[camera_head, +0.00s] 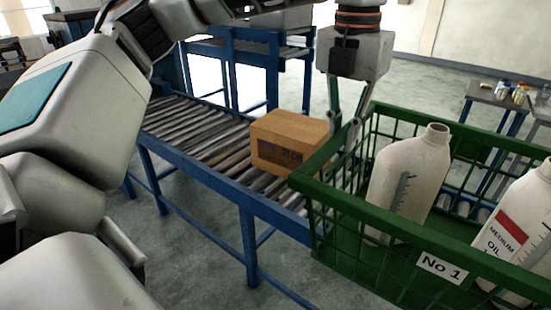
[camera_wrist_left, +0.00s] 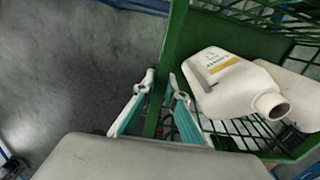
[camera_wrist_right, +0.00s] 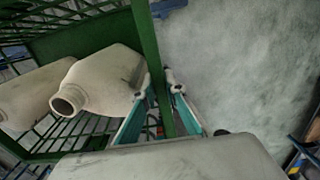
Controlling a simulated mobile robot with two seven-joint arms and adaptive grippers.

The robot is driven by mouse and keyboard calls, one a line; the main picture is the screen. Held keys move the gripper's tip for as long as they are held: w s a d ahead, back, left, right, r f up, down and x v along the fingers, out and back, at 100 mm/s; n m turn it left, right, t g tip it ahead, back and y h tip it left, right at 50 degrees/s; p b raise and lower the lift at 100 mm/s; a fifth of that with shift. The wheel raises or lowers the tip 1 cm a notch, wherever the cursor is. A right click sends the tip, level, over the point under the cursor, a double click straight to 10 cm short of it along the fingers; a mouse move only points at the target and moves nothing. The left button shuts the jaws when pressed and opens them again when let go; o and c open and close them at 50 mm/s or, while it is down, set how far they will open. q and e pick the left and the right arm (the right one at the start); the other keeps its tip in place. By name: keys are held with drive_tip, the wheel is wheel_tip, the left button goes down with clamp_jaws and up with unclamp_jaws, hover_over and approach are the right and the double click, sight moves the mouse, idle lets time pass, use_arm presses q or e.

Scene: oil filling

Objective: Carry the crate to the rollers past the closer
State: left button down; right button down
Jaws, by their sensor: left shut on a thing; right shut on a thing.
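The green mesh crate (camera_head: 362,214) is at the right in the head view, with a "No 1" label. It holds white bottles, one near its left end (camera_head: 408,178) and one marked "MEDIUM OIL" (camera_head: 515,232). My left gripper (camera_head: 344,130) points down at the crate's left end. In the left wrist view it (camera_wrist_left: 165,88) is shut on the crate's green rim (camera_wrist_left: 176,45). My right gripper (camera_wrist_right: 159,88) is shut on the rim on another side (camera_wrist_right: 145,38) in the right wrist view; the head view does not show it. I cannot make out the closer.
A blue-framed roller conveyor (camera_head: 185,125) runs from the back left toward and behind the crate. A cardboard box (camera_head: 288,142) sits on it, close to the crate's left end. A side table (camera_head: 495,93) with small items stands back right. Grey floor is clear in front of the conveyor.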

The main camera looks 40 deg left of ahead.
use_arm(q)
drive_tip(key=shift+w+d, duration=0.15)
drive_tip(key=shift+d, duration=0.05)
use_arm(e)
drive_tip(key=shift+s+d, duration=0.1)
drive_tip(key=shift+d, duration=0.2)
use_arm(q)
drive_tip(key=shift+f, duration=0.1)
